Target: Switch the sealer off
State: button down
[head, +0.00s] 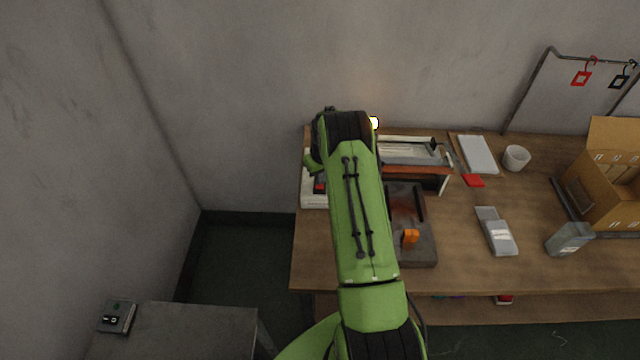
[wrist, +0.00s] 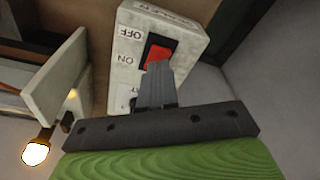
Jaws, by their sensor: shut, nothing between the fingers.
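The sealer (head: 412,168) stands at the back left of the workbench, partly hidden behind my green arm. Its pale switch box (wrist: 127,62) shows in the wrist view, with a red rocker switch (wrist: 158,54) between the labels OFF and ON. My gripper (wrist: 158,68) is shut and empty. Its fingertips are at the ON-side end of the rocker; I cannot tell whether they touch it. In the head view my arm hides the gripper. The sealer's lamp (wrist: 35,153) glows, and it also shows in the head view (head: 374,122).
The workbench (head: 455,265) holds a dark plate with an orange block (head: 411,236), a white cup (head: 516,157), grey packets (head: 497,236) and an open cardboard box (head: 590,190). A grey cabinet with a small control box (head: 116,317) stands at the lower left. Walls are close behind.

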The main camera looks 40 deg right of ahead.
jog(key=shift+f+b, duration=0.85)
jog(key=shift+f, duration=0.15)
dwell(0.3)
jog(key=shift+r+p, duration=1.55)
jog(key=shift+r, duration=2.05)
